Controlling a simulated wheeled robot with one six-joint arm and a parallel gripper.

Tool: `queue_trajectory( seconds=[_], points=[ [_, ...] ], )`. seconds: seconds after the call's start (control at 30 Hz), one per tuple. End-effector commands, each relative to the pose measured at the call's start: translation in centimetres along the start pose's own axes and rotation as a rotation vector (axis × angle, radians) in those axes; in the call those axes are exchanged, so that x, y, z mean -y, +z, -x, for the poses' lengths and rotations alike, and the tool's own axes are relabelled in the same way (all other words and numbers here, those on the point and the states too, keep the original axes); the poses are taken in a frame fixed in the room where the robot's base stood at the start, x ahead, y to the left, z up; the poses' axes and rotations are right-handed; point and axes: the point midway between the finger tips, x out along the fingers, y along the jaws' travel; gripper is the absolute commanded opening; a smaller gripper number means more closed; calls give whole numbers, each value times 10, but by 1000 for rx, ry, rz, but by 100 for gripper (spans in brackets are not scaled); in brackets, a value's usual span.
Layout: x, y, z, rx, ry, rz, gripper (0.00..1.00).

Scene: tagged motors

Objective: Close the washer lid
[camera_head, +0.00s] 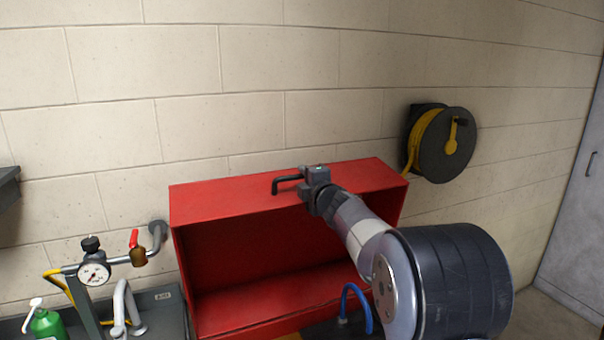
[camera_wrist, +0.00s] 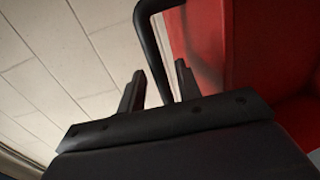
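The washer's red lid (camera_head: 250,200) stands raised, its hollow inner side facing the head camera. A black bar handle (camera_head: 285,181) sticks out at the lid's upper edge. My gripper (camera_head: 306,181) is at the right end of this handle. In the wrist view, the handle (camera_wrist: 150,40) runs down between the two dark fingers of my gripper (camera_wrist: 158,88). The fingers are apart, with a visible gap on the left of the bar. The bar's lower end is hidden behind the gripper body. The washer's basin is mostly out of view below.
A blue hose (camera_head: 357,305) rises at the lid's lower right. A pressure gauge (camera_head: 94,272) with pipes and a green bottle (camera_head: 47,324) stand at left. A yellow hose reel (camera_head: 440,142) hangs on the block wall close behind the lid.

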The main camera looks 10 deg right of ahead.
Motion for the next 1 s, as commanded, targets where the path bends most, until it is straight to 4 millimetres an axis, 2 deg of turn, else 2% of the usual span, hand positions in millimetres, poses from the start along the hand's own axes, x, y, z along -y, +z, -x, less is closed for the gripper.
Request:
queue_trajectory(
  seconds=[0.2, 0.57, 0.9, 1.0],
  points=[
    [-1, 0, -18, 0, -1, -1, 33],
    [0, 0, -21, 0, 0, -1, 33],
    [0, 0, -20, 0, 0, -1, 5],
    [0, 0, -20, 0, 0, -1, 0]
  ],
)
